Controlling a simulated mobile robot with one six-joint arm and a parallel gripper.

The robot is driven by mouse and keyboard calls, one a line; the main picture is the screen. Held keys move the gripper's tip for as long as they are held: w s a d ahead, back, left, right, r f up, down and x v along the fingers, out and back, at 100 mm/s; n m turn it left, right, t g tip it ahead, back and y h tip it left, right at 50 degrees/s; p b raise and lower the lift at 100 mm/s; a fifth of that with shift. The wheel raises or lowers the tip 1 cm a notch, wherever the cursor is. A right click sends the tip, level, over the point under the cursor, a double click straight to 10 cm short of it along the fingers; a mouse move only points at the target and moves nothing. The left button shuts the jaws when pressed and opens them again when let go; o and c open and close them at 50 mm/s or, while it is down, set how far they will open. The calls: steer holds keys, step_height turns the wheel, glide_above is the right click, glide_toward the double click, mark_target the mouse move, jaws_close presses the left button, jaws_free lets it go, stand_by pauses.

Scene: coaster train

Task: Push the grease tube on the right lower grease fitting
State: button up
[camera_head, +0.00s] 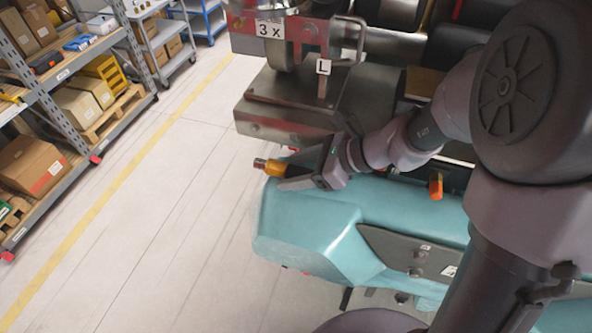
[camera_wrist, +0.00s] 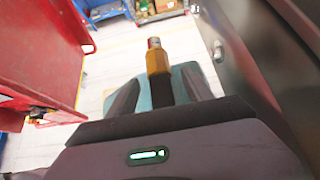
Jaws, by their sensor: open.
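A yellow-orange grease tube (camera_head: 272,168) with a silver and red tip points left from my gripper (camera_head: 290,178) in the head view. The tube also shows in the wrist view (camera_wrist: 157,64), between and beyond the two dark fingertips. My gripper is open around the tube's rear end; I cannot tell whether a finger touches it. In the wrist view a small light knob-like fitting (camera_wrist: 217,51) stands out from the grey metal wall on the right, apart from the tube tip. I cannot tell if it is the right lower grease fitting. No fitting shows clearly near the tip in the head view.
The teal coaster body (camera_head: 310,225) lies just below my gripper. The grey metal chassis (camera_head: 285,110) is above it. A red structure (camera_wrist: 40,60) fills the wrist view's left. Shelves with boxes (camera_head: 75,105) stand at the far left, with clear floor (camera_head: 165,220) between.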

steer(key=shift+w+a+f, duration=0.1)
steer(key=shift+w+a, duration=0.05)
steer(key=shift+a, duration=0.05)
steer(key=shift+d, duration=0.15)
steer(key=shift+c, duration=0.9)
steer(key=shift+s, duration=0.2)
steer(key=c, duration=0.3)
jaws_close()
steer(key=shift+w, duration=0.1)
